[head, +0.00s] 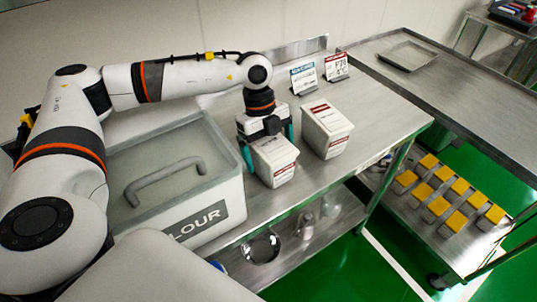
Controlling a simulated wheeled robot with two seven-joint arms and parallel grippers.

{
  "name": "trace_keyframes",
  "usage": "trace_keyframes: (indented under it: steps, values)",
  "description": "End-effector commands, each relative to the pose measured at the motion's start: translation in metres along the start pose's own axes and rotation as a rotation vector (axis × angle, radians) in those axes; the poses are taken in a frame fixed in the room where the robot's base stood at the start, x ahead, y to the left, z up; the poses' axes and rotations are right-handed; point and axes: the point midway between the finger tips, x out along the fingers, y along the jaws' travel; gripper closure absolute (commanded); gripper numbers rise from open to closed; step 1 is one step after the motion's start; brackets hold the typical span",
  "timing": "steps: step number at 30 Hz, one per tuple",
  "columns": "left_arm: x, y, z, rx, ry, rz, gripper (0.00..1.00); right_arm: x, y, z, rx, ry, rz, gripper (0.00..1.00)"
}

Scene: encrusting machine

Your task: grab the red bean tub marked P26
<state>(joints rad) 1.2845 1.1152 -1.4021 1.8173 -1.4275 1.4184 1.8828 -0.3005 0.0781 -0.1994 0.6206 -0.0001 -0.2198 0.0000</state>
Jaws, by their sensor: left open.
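Two white tubs with red label bands stand on the steel table, a nearer left one (276,164) and a right one (327,131). The print on both is too small to read. My left gripper (268,151) points down over the left tub. Its teal fingers are open, one on each side of the tub's upper part; I cannot tell whether they touch it. The gripper hides part of the tub's top. A red-topped sign (336,67) and a teal-topped sign (304,79) stand behind the tubs. My right gripper is not in view.
A large flour bin (209,216) with a grey handle stands close left of the left tub. A steel bench (460,98) with a shallow tray (408,56) is at the right. A low cart (455,262) holds several yellow-topped blocks. The table is clear right of the tubs.

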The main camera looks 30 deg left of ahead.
Motion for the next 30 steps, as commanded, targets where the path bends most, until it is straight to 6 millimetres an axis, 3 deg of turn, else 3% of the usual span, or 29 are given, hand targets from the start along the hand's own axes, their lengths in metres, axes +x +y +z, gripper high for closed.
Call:
trace_keyframes:
  steps: [12, 26, 30]
  values:
    - [0.0019, 0.0003, -0.0007, 0.0, 0.0, 0.001, 0.02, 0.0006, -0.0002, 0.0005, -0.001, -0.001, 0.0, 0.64]
    - [0.0019, 0.0002, -0.0006, 0.0, 0.0, 0.0, 0.77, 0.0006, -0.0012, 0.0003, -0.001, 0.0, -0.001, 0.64]
    - [0.0002, 0.001, -0.0001, 0.001, 0.0, 0.004, 0.8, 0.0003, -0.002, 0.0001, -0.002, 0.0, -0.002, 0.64]
